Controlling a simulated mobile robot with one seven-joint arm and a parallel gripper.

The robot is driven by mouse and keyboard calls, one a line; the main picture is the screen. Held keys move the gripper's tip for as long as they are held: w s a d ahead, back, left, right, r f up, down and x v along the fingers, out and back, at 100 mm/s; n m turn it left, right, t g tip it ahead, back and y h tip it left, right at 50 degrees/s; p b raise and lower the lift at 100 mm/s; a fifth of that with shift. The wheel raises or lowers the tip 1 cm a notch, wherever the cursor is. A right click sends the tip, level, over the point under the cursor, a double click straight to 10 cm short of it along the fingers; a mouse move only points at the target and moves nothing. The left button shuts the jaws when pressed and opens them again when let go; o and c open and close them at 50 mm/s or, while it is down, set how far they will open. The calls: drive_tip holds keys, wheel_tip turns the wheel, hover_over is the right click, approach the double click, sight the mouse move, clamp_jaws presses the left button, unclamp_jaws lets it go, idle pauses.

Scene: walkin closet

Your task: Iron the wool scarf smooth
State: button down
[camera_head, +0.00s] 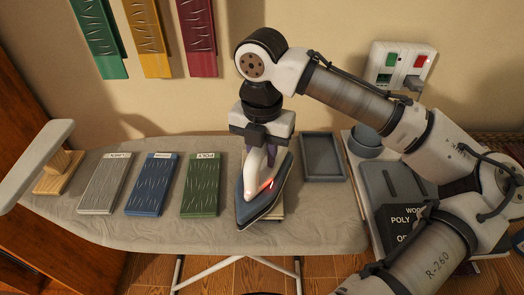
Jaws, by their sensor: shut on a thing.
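My gripper (260,150) is shut on the handle of an iron (259,207), which is blue with a white upper body. A red light glows on the iron. The iron is over the ironing board (230,237), right of the cloths; I cannot tell if its sole touches anything. A pale flat thing (279,213) shows partly under it. Three creased cloths lie on the board: grey (104,184) labelled like "LINEN", blue (152,186) with an unreadable label, and green (200,190) labelled "POLY". I cannot tell which cloth is the wool scarf.
A grey tray (323,177) lies right of the iron. Further right are a round grey dish (366,142) and a dark panel (401,224) lettered like "WOOL", "POLY". Green (99,38), yellow (147,38) and red (196,38) cloths hang behind. A switch panel (401,68) holds a plug.

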drive_tip(key=shift+f+b, duration=0.35)
drive_tip(key=shift+f, duration=0.25)
idle(2.1)
wheel_tip(320, 180, up, 6)
drive_tip(key=p, duration=0.6)
drive_tip(key=shift+r, duration=0.15)
idle(0.7)
